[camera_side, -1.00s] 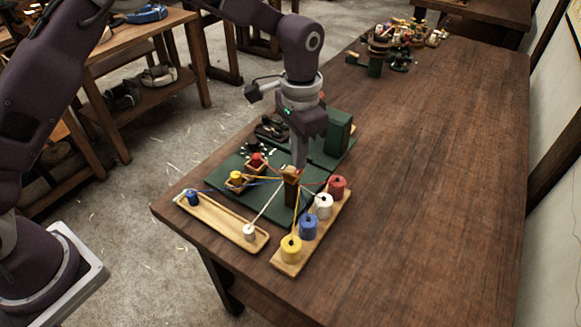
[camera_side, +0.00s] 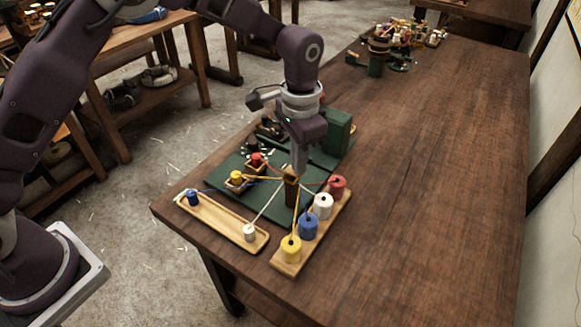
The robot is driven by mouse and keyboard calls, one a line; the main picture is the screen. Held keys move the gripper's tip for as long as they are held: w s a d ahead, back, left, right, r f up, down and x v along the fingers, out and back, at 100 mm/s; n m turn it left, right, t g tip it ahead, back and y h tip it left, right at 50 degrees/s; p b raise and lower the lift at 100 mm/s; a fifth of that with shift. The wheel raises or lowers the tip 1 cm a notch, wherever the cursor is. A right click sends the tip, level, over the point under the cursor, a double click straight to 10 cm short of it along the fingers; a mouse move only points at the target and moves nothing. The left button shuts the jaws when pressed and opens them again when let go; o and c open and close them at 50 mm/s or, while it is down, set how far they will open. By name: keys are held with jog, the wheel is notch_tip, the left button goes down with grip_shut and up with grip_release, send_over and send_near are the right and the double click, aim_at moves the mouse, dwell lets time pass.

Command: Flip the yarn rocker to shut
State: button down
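My gripper (camera_side: 299,168) points down at the top of a brown wooden post (camera_side: 290,190) on the dark green board (camera_side: 235,188). Its fingers look close together, but their gap is too small to make out. Coloured yarns run from the post to the spools around it. The yarn rocker is not clearly distinguishable; the post's top is partly hidden by my fingers, and I cannot tell whether they touch it.
A wooden rack (camera_side: 285,264) at the right holds red, white, blue and yellow spools. A wooden tray (camera_side: 215,221) at the front left holds a blue and a white spool. A green block (camera_side: 337,132) stands behind my gripper. The table's right side is clear.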

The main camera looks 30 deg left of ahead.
jog(key=shift+f, duration=0.3)
notch_tip(320, 180, up, 8)
dwell(0.6)
jog(key=shift+a+r, duration=0.1)
jog(key=shift+r, duration=0.05)
